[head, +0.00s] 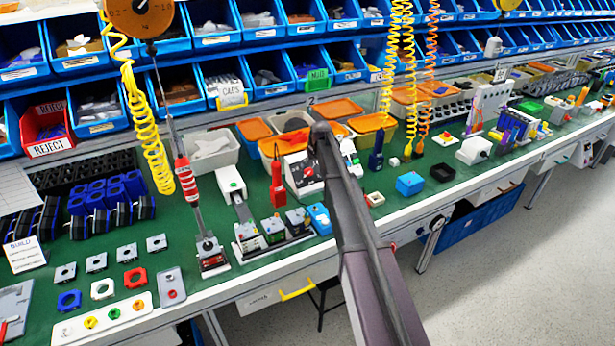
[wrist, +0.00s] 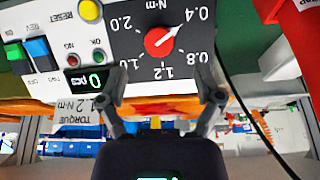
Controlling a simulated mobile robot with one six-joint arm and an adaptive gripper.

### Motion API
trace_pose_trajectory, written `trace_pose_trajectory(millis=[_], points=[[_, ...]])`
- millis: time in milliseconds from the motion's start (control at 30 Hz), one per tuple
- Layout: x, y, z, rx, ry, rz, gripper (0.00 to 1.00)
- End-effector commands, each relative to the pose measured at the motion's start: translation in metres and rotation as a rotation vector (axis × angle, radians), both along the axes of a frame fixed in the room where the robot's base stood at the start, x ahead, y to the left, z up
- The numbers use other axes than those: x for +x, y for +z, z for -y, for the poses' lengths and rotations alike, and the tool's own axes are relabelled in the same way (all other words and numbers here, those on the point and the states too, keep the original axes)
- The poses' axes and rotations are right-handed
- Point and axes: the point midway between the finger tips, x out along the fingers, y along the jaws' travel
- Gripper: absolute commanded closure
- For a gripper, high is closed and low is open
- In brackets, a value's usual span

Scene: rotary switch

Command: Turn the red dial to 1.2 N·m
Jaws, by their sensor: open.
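The red dial (wrist: 161,41) sits on a dark scale panel (wrist: 126,48) marked N·m, upside down in the wrist view. Its white pointer aims to the upper right, at the 0.4 mark. The 1.2 mark is below the dial in the picture, nearest my gripper. My gripper (wrist: 163,88) is open and empty, with one fingertip on each side below the dial, apart from it. In the head view, the white dial unit (head: 299,186) stands on the bench, partly hidden behind my arm.
Beside the dial are a yellow RESET button (wrist: 89,10), red and green lamps and a counter display (wrist: 95,82) reading 0. A card (wrist: 86,109) reads TORQUE 1.2 N·m. Orange-lidded bins (head: 338,108) stand behind.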

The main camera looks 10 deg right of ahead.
Motion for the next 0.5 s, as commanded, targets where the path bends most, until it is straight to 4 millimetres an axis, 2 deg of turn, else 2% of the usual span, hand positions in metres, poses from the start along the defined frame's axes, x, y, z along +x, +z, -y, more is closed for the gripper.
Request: trace_pose_trajectory(millis=[33, 500], points=[[0.002, -0.008, 0.0, 0.0, 0.0, 0.0, 0.16], [0.016, -0.042, -0.004, 0.0, 0.0, 0.0, 0.16]])
